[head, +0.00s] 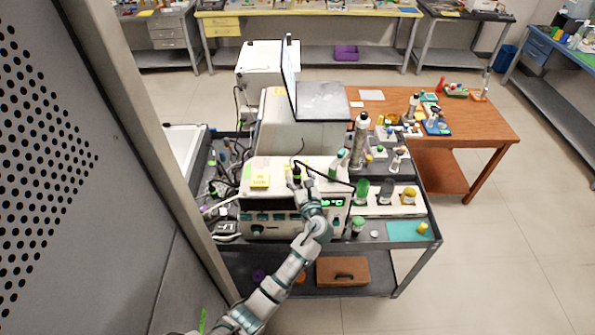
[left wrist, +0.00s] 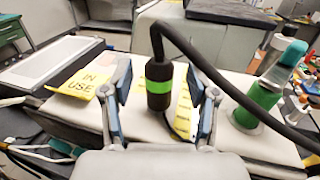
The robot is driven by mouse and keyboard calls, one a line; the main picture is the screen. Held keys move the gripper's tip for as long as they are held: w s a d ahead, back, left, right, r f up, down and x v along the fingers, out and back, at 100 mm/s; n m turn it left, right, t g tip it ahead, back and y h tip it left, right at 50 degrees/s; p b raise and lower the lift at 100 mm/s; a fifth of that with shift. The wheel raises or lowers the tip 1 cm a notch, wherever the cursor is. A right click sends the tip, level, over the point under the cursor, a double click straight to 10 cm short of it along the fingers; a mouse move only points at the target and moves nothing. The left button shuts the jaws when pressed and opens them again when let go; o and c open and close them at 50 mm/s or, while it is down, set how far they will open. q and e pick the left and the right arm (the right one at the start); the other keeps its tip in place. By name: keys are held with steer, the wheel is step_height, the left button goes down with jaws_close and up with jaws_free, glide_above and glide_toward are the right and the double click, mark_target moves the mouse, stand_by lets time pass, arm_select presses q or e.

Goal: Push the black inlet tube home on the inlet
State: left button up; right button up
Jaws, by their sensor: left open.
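The black inlet tube (left wrist: 159,85) has a thick black end with a bright green band, and a thin black hose arches from its top to the right. It stands about upright on the white instrument (head: 270,205); in the head view its dark end (head: 297,172) is small. My left gripper (left wrist: 160,76) is open, with one finger on each side of the tube end and visible gaps to both. In the head view the left gripper (head: 300,183) is over the instrument's top. The inlet is hidden under the tube end, so I cannot tell how far it is seated. My right gripper is not in view.
A green bottle (left wrist: 258,100) stands to the right. Bottles crowd the cart's right side.

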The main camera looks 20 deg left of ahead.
arm_select(q)
steer(key=v, duration=0.9)
steer(key=shift+s+d, duration=0.3)
steer(key=shift+f, duration=0.1)
